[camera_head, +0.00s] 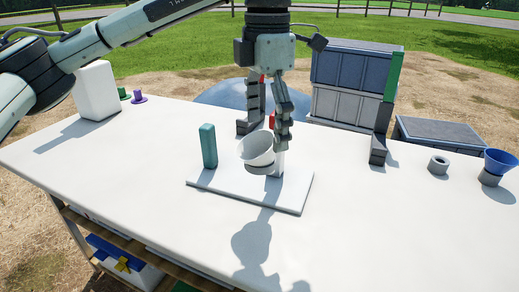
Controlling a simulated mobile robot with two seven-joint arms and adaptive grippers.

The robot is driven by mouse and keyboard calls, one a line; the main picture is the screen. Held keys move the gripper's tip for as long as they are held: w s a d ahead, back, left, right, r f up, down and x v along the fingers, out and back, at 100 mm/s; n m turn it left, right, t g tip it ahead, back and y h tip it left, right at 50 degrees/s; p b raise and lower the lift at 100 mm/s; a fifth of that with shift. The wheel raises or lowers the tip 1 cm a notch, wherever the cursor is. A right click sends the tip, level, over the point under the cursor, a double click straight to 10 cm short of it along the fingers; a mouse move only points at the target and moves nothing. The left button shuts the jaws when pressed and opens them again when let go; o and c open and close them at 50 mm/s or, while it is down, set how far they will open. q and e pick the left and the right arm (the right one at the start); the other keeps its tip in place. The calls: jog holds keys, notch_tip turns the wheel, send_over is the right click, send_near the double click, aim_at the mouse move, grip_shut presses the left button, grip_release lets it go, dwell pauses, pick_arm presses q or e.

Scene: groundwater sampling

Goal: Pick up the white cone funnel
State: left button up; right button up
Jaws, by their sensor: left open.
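The white cone funnel (255,150) sits upright, wide mouth up, in a small grey ring on a white base plate (301,196) near the table's middle. My left gripper (266,129) points down from above, open, just behind and above the funnel's rim. One finger is left of the rim's back; the other is at its right side and overlaps it in the picture. I cannot tell whether that finger touches the funnel. A small red part shows between the fingers. My right gripper is not in view.
A teal block (208,146) stands upright on the plate's left. A blue funnel (500,162) and a grey ring (438,165) are at the right. A dark stand with a green upright (393,77) is at the back right. A white container (96,91) is back left. The table front (130,175) is clear.

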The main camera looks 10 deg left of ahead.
aim_at(262, 139)
pick_arm(q)
jog(key=f, duration=0.3)
jog(key=shift+w+a+f, duration=0.1)
jog(key=shift+a+f, duration=0.25)
jog(key=shift+f, duration=0.25)
jog(key=c, duration=1.1)
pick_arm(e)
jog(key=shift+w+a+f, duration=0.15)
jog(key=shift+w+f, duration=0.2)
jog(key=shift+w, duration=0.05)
pick_arm(q)
jog(key=shift+r, duration=0.1)
